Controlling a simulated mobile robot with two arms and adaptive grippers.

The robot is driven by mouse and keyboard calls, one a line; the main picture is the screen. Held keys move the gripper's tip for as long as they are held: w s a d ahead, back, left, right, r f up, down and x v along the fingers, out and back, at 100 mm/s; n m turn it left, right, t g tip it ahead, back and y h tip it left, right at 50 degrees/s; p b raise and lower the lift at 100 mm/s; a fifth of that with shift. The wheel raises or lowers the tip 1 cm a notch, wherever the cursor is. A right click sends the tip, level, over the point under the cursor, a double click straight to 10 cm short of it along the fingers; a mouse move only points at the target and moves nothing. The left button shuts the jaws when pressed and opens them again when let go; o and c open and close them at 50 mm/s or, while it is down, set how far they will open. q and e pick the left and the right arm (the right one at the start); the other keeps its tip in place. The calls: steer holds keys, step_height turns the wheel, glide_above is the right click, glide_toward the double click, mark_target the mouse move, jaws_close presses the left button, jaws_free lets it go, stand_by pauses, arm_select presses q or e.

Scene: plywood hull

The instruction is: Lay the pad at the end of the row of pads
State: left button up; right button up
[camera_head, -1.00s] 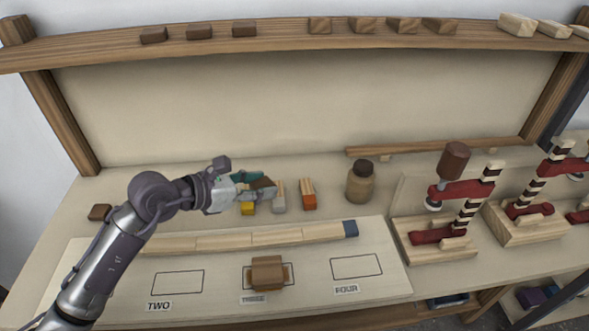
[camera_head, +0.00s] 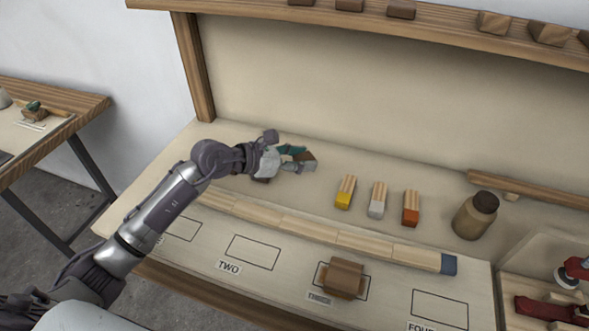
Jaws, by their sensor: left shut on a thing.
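The pad (camera_head: 310,156), a small brown wooden block with a teal side, is held in my left gripper (camera_head: 298,160), partly hidden by the fingers. The gripper is shut on it and appears above the bench, left of and behind three wood pieces with coloured ends. These look like the row of pads: a yellow-ended pad (camera_head: 346,191), a grey-white-ended pad (camera_head: 378,199) and an orange-ended pad (camera_head: 411,208), side by side with small gaps. The yellow one is nearest my gripper. My right gripper is not in view.
A long pale wooden strip (camera_head: 330,236) with a blue end block lies in front of the pads. A brown block (camera_head: 342,278) sits at the outline marked THREE. A brown jar (camera_head: 475,215) stands to the right. A dark block (camera_head: 262,180) lies under my gripper.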

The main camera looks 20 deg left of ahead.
mark_target(293, 177)
arm_select(q)
steer(key=shift+w+a+f, duration=0.2)
steer(key=shift+a+f, duration=0.15)
steer(key=shift+a, duration=0.15)
steer(key=shift+w+a+f, duration=0.2)
steer(key=shift+a+f, duration=0.1)
steer(key=shift+a, duration=0.2)
steer(key=shift+a+f, duration=0.15)
steer(key=shift+f, duration=0.05)
step_height(293, 177, down, 4)
steer(key=shift+r, duration=0.15)
steer(key=shift+f, duration=0.2)
steer(key=o, duration=0.9)
steer(key=shift+o, duration=0.2)
steer(key=shift+r, duration=0.1)
